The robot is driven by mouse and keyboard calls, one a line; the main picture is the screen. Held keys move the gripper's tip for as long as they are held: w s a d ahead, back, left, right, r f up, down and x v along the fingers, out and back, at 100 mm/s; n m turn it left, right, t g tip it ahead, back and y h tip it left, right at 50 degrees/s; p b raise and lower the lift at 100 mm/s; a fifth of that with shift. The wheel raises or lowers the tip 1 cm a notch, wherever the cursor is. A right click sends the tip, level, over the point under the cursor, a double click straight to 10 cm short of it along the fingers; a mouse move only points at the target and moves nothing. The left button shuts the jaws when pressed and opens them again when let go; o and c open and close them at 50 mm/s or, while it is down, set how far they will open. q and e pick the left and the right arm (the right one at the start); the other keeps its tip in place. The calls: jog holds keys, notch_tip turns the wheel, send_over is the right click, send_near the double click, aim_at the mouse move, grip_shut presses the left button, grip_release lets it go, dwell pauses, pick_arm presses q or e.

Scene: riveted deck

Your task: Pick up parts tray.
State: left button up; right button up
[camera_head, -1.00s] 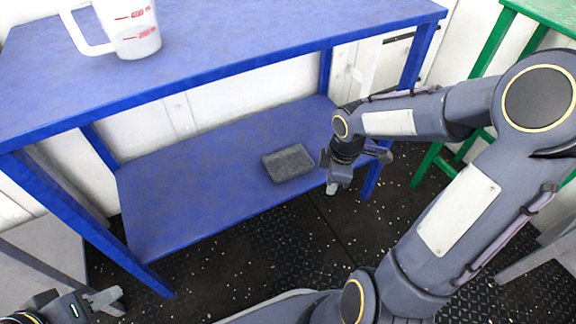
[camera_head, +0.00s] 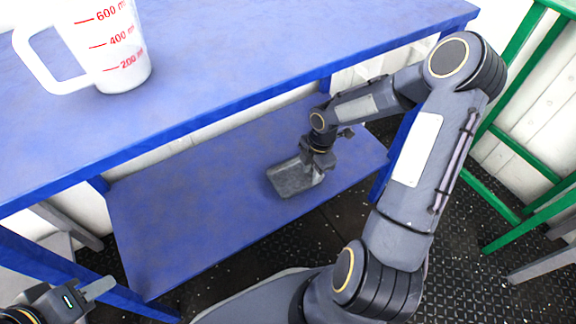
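The parts tray (camera_head: 290,179) is a small dark grey rectangular tray on the lower shelf (camera_head: 190,200) of the blue bench. My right gripper (camera_head: 318,168) is at the tray's right end, over its edge. The fingers overlap the tray in the picture, and I cannot tell whether they are shut on it. The tray seems to rest on the shelf, slightly askew. My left gripper (camera_head: 98,290) is at the bottom left, away from the tray, partly cut off by the frame; its finger opening cannot be made out.
A white measuring jug (camera_head: 118,50) with red markings stands on the blue bench top (camera_head: 220,65), above the shelf. A blue bench leg is right of the shelf. A green frame (camera_head: 520,150) stands at the right. The shelf left of the tray is clear.

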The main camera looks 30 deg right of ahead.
aim_at(305, 184)
jog(key=f, duration=0.1)
jog(key=f+b, duration=0.1)
jog(key=shift+w+a+f, duration=0.2)
jog(key=shift+f, duration=0.15)
jog(key=f+b, duration=0.2)
jog(key=f, duration=0.1)
jog(key=a+f+b, duration=0.1)
jog(key=f+b, duration=0.1)
jog(key=shift+w, duration=0.15)
grip_shut()
